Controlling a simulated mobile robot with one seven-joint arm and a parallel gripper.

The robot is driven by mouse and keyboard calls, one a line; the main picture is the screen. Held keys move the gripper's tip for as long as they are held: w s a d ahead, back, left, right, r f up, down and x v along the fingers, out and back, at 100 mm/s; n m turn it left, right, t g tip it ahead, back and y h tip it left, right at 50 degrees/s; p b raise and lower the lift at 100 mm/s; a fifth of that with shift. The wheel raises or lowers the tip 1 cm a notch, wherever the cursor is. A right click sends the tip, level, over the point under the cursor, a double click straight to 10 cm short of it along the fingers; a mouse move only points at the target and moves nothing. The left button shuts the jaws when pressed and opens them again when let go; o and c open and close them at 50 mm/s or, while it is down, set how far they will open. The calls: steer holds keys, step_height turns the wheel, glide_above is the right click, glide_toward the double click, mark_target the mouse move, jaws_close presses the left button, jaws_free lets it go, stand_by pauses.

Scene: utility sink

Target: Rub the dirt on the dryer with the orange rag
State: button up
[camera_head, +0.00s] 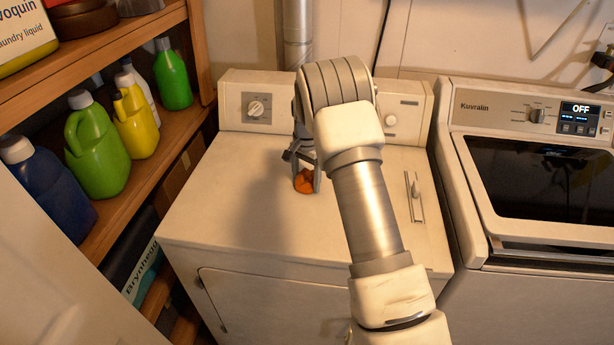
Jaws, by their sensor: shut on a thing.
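The dryer (235,215) is a white machine with a flat top and a back panel with knobs. My gripper (305,180) points down over the middle of the dryer top. It is shut on the orange rag (304,181), which shows as a small orange bunch between the fingers, low at the dryer top. I cannot tell whether the rag touches the surface. My arm covers part of the top to the right of the gripper. I make out no clear dirt mark on the visible top; it may be hidden behind my arm or in shadow.
A wooden shelf (135,195) with several bottles, including a green one (95,150) and a yellow one (135,120), stands left. A washer (540,170) stands right. The dryer's back panel (255,108) rises behind the gripper. The top's left side is clear.

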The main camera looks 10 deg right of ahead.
mark_target(304, 196)
steer(key=shift+s+a, duration=0.35)
steer(key=shift+s, duration=0.5)
steer(key=shift+s+a, duration=0.35)
steer(key=shift+s, duration=0.5)
steer(key=shift+r, duration=0.1)
steer(key=shift+r+p, duration=1.6)
steer(key=shift+r, duration=1.4)
step_height(304, 196, up, 3)
steer(key=shift+p, duration=0.95)
